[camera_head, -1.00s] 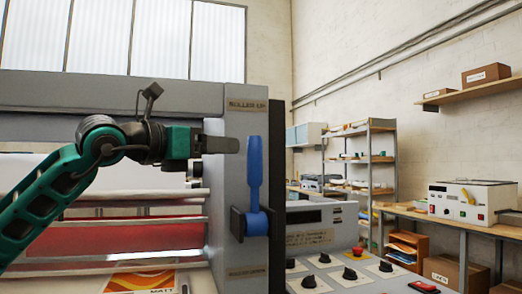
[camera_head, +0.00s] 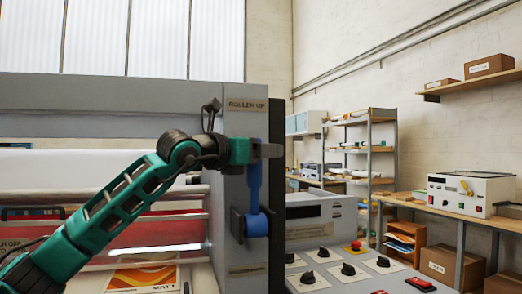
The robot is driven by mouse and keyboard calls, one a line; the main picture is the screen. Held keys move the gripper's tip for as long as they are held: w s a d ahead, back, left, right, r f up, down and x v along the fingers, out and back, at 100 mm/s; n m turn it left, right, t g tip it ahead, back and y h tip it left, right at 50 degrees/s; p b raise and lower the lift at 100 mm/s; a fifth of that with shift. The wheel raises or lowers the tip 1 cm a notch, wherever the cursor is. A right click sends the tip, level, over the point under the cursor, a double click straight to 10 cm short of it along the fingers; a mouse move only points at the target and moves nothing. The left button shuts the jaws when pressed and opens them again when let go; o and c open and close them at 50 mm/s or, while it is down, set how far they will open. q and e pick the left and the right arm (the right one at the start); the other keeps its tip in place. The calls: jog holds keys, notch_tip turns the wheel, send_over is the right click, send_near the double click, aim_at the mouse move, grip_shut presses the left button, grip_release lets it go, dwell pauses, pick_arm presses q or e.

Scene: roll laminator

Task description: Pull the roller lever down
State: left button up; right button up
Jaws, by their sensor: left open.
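The blue roller lever (camera_head: 254,192) stands upright on the grey side panel of the laminator, below the "ROLLER UP" label (camera_head: 247,105). Its round blue pivot (camera_head: 256,225) sits in a dark bracket. My left gripper (camera_head: 270,151) is at the upper end of the lever and covers the lever's top. The gripper is open; whether it touches the lever cannot be told from this view. My right gripper is not in view.
A control panel (camera_head: 340,272) with several black knobs and a red button (camera_head: 356,245) lies right of the lever. Rollers and a red sheet (camera_head: 100,238) are behind my left arm. A bench with a white device (camera_head: 472,194) and shelves stand at the right.

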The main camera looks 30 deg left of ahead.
pick_arm(q)
jog(key=shift+c, duration=0.4)
grip_shut()
